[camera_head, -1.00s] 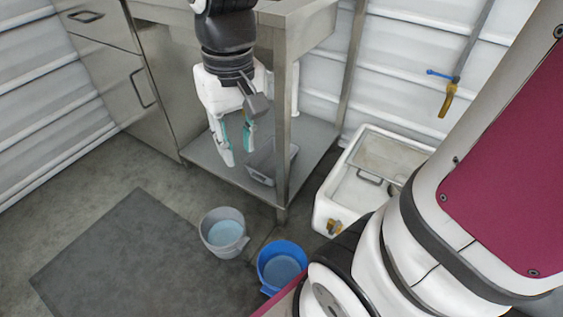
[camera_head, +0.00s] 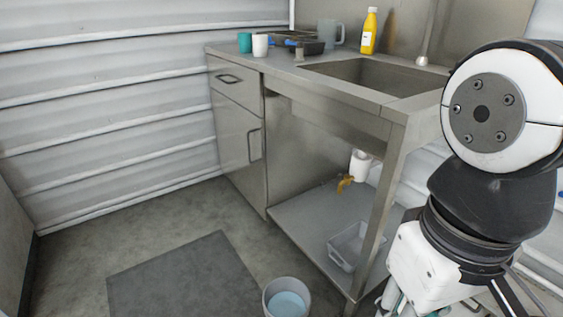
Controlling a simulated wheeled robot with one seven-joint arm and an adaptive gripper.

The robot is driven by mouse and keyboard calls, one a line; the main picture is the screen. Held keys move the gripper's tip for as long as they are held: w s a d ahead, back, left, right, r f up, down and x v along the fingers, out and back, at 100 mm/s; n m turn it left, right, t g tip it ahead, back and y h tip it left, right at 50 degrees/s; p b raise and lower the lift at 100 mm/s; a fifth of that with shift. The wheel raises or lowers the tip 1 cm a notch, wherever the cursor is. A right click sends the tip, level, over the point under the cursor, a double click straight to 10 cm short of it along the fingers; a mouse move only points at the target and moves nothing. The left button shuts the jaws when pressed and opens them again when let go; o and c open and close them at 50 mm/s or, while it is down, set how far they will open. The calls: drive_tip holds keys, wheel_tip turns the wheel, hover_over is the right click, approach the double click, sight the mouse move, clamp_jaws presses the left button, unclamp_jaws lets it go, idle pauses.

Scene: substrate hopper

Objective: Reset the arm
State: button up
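My arm hangs down at the right side of the head view, close to the camera. My gripper (camera_head: 428,272) is at its lower end, with a white body pointing down near the bottom edge. Its fingers are mostly cut off by the frame edge, so I cannot see whether they are apart or what is between them. In the picture it is to the right of the sink bench's front leg.
A steel sink bench (camera_head: 384,103) with a lower shelf (camera_head: 299,219) stands in the middle. A grey tray (camera_head: 342,262) sits on that shelf. A grey bucket with bluish contents (camera_head: 268,297) is on the floor. A yellow bottle (camera_head: 369,32) and cups stand on the counter.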

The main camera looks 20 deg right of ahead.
idle(0.5)
wheel_tip(320, 180, up, 36)
drive_tip(key=t+p, duration=0.4)
drive_tip(key=p, duration=3)
drive_tip(key=shift+d+n, duration=0.15)
drive_tip(key=shift+n, duration=0.15)
